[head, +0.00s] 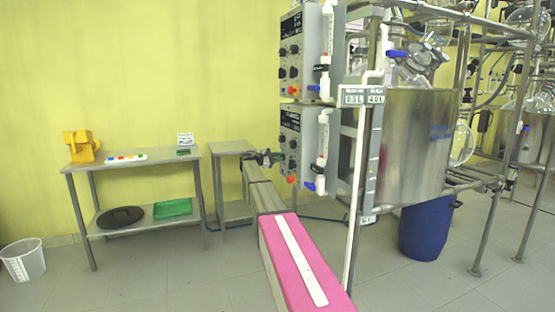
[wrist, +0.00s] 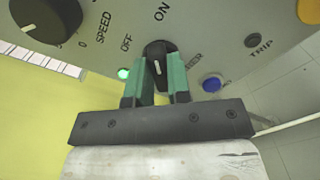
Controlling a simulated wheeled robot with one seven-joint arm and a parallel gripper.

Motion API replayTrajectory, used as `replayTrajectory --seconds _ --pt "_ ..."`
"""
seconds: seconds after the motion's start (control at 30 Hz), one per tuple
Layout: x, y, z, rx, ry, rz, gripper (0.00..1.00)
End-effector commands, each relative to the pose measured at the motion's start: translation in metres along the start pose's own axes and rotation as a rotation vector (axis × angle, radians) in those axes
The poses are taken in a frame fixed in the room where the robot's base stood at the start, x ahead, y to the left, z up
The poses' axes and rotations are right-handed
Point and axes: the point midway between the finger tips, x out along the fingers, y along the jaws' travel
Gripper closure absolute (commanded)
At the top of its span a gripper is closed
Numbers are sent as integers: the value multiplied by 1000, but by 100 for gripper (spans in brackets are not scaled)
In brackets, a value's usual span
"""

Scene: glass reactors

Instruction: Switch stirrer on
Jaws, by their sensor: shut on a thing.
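The stirrer's black rotary knob (wrist: 158,50) sits on a grey panel in the wrist view, between the fingers of my gripper (wrist: 163,78). The green fingers are shut on its two sides. The knob's white mark points almost straight up in the picture, nearer the ON label (wrist: 162,12) than the OFF label (wrist: 126,43). A green light (wrist: 124,74) beside the knob looks lit. In the head view, my gripper (head: 277,158) is at the left edge of the lower control box (head: 297,130), where the knob is too small to make out.
A larger SPEED knob (wrist: 45,18), a blue button (wrist: 212,84) and a TRIP button (wrist: 253,40) are on the same panel. An upper control box (head: 300,50) is above. The steel reactor vessel (head: 415,140) is to the right. A table (head: 75,168) stands left.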

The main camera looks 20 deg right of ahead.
Motion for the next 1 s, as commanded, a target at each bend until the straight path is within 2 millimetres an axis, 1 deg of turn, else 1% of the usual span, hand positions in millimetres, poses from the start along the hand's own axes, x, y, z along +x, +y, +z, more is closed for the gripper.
replayTrajectory --seconds 0.2,0.4,0.97,1.0 --pt "-1 -1 0 128 0 -1 100" --pt "-1 -2 0 199 0 -1 100" --pt "-1 -2 0 232 0 -2 100" --pt "-1 -2 0 232 0 -2 76"
